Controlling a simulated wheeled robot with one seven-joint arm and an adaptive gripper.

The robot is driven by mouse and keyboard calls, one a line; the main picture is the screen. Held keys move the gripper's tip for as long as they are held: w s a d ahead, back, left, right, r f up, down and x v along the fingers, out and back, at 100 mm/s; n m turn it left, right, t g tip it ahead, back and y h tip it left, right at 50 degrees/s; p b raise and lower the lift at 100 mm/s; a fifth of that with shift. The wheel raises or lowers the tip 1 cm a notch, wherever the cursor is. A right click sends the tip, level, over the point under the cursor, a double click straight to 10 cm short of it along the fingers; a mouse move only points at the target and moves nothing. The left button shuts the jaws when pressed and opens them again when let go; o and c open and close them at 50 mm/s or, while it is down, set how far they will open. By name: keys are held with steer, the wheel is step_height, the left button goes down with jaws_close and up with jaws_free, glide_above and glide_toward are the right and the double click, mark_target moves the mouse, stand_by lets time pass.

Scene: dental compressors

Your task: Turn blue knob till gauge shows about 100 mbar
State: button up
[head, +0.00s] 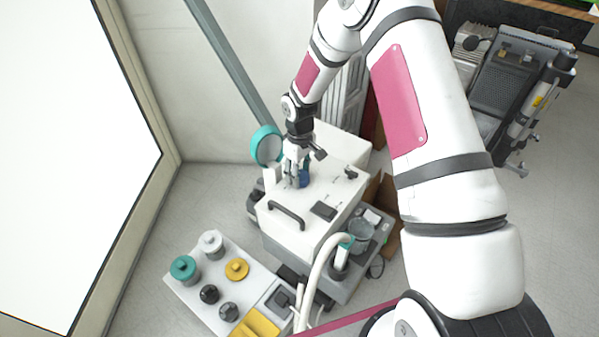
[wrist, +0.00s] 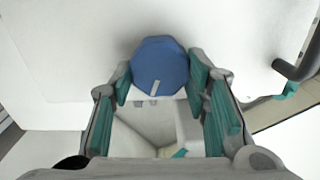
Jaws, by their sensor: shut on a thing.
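The blue knob (wrist: 160,62) is a faceted disc with a pale marker line at its lower edge in the wrist view. It sits on the white top of the compressor unit (head: 322,222). My gripper (wrist: 162,85) is at the knob, with a teal-padded finger on each side, shut on it. In the head view my gripper (head: 297,172) points down at the unit's top, and a bit of the blue knob (head: 304,178) shows beside the fingers. A round teal-rimmed gauge (head: 267,146) stands just left of my gripper; its face is too small and oblique to read.
A black handle (head: 287,215) and a dark switch (head: 323,211) are on the unit's top; the handle also shows at the wrist view's right. A white hose (head: 318,268) rises in front. A panel with several coloured knobs (head: 199,288) lies at lower left.

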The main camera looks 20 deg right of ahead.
mark_target(300, 174)
steer(key=o, duration=0.9)
steer(key=shift+c, duration=0.2)
step_height(300, 174, up, 12)
